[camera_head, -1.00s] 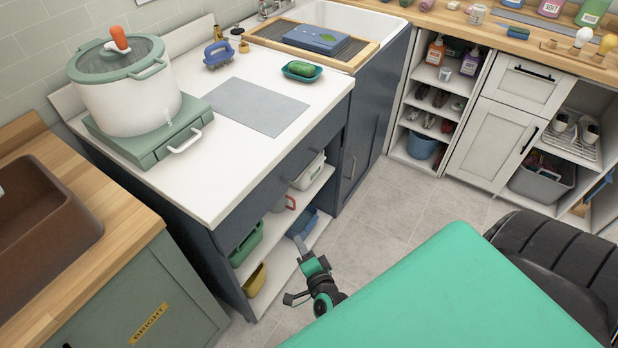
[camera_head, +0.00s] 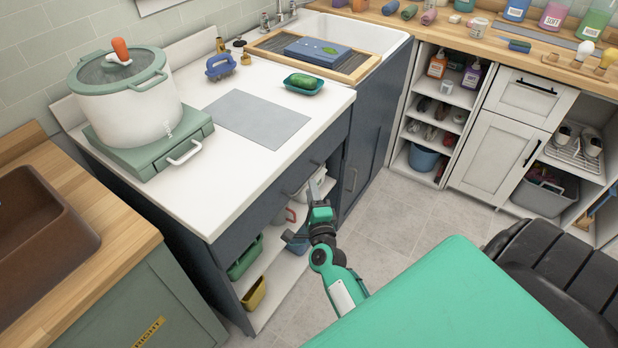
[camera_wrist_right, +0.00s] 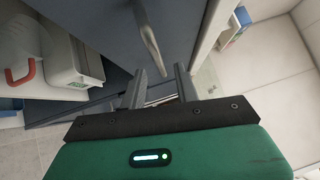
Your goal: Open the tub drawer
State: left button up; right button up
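The dark blue drawer front (camera_head: 262,214) runs under the white counter and looks flush with the cabinet. Its bar handle (camera_head: 300,186) shows near the right end of the front. In the right wrist view a curved metal handle (camera_wrist_right: 149,40) stands just beyond my fingers, roughly in line with the gap between them. My right gripper (camera_head: 320,208) is raised in front of the drawer, near the handle. In the wrist view the right gripper (camera_wrist_right: 160,84) is open, its two fingers apart with nothing between them. My left gripper is not in view.
Open shelves under the drawer hold a green bin (camera_head: 246,258), a yellow bin (camera_head: 254,293) and a white container (camera_wrist_right: 82,62). A large pot (camera_head: 125,100) stands on the counter's left. The tub cabinet (camera_head: 372,145) is right of the drawer. Tiled floor (camera_head: 400,230) lies clear in front.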

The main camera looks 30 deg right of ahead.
jog(key=shift+x, duration=2.25)
grip_shut()
